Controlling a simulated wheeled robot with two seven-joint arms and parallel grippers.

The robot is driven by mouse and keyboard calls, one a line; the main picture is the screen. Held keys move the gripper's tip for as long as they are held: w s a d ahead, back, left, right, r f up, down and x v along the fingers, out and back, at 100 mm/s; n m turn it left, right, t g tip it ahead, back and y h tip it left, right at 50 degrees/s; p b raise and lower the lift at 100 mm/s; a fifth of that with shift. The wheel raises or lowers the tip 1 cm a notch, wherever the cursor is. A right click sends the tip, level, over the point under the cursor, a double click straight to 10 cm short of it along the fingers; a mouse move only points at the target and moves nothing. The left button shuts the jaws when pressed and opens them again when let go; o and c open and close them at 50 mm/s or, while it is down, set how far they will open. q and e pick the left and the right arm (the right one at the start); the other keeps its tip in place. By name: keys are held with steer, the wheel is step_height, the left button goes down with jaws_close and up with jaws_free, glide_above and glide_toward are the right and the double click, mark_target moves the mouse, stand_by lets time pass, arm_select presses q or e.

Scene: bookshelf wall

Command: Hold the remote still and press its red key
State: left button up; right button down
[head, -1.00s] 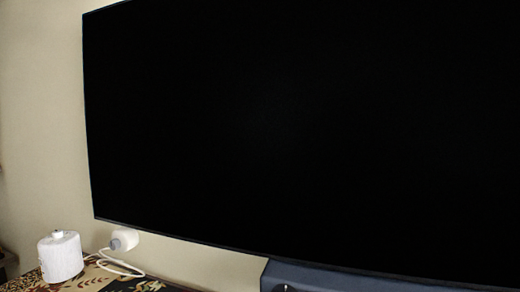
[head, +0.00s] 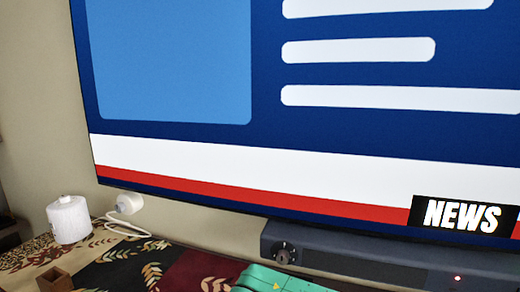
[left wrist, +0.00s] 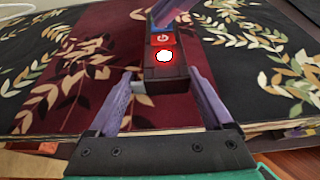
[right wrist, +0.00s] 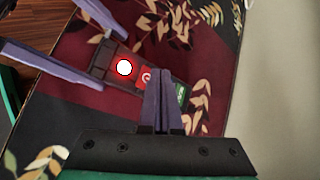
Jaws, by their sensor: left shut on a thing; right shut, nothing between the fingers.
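The dark remote (left wrist: 165,72) lies over the patterned cloth, between the two purple fingers of my left gripper (left wrist: 163,78), which is shut on it. Its red key (left wrist: 163,40) has a white symbol; a bright white spot with a red rim glows beside it. In the right wrist view the red key (right wrist: 144,77) is partly hidden by the fingers of my right gripper (right wrist: 158,74). These fingers are shut together and empty, with their tips over the remote close to the red key; I cannot tell if they touch. In the head view the television (head: 300,120) shows a news screen.
A dark soundbar (head: 370,268) with a small red light stands below the television. A white cylinder (head: 69,220) and a white device with a cable (head: 129,204) stand at the left. A small brown box (head: 55,280) sits at the front left.

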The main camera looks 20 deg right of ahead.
step_height(320, 180, up, 6)
stand_by(0.5)
stand_by(0.7)
arm_select(q)
steer(key=o, duration=1.3)
